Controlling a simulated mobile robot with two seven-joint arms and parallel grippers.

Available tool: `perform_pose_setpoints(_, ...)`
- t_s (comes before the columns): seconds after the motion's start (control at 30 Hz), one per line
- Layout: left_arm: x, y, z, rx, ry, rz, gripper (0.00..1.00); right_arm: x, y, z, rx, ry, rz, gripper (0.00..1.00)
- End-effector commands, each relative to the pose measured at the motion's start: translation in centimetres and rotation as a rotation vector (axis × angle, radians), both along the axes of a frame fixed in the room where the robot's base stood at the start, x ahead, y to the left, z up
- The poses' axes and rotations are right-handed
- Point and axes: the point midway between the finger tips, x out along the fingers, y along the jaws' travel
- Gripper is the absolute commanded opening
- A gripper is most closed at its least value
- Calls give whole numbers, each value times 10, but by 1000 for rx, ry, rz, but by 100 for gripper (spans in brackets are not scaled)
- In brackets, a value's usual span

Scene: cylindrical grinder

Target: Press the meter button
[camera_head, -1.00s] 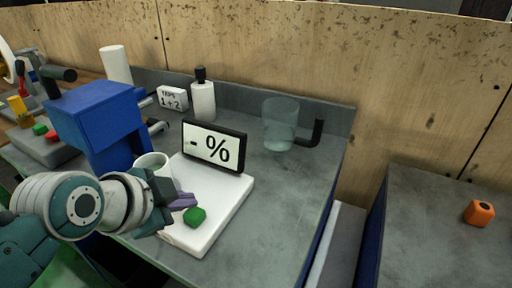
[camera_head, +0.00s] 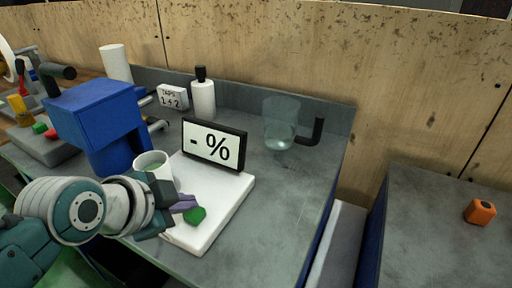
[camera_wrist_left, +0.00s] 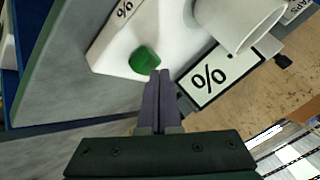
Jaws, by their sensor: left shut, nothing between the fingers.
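The meter is a white base (camera_head: 226,205) with a black-framed display (camera_head: 214,144) reading "- %". A green button (camera_head: 195,215) sits on the front of the base. My left gripper (camera_head: 186,205) is shut and empty, its purple fingertips right beside the button in the head view. In the left wrist view the fingertips (camera_wrist_left: 158,75) lie next to the button (camera_wrist_left: 145,61), just at its edge; I cannot tell whether they touch it. My right gripper is not in view.
A white cup (camera_head: 153,167) stands close behind my left gripper, by the base. A blue machine (camera_head: 100,120) is to the left. A glass beaker (camera_head: 279,124) and a white bottle (camera_head: 203,98) stand at the back. The bench right of the meter is clear.

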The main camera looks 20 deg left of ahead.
Motion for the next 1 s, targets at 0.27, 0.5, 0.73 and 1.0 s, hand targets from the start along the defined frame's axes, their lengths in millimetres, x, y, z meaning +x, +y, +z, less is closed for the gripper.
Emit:
perform_pose_setpoints(0.27, 0, 0, -4, 1, -1, 0, 0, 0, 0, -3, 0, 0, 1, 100)
perform_pose_setpoints(0.5, 0, 0, -7, 0, 0, 0, 0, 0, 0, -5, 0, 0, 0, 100)
perform_pose_setpoints(0.73, 0, 0, -10, 0, 1, 0, 0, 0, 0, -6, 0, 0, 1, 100)
perform_pose_setpoints(1.0, 0, 0, -11, -1, 2, -1, 0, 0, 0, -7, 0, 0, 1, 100)
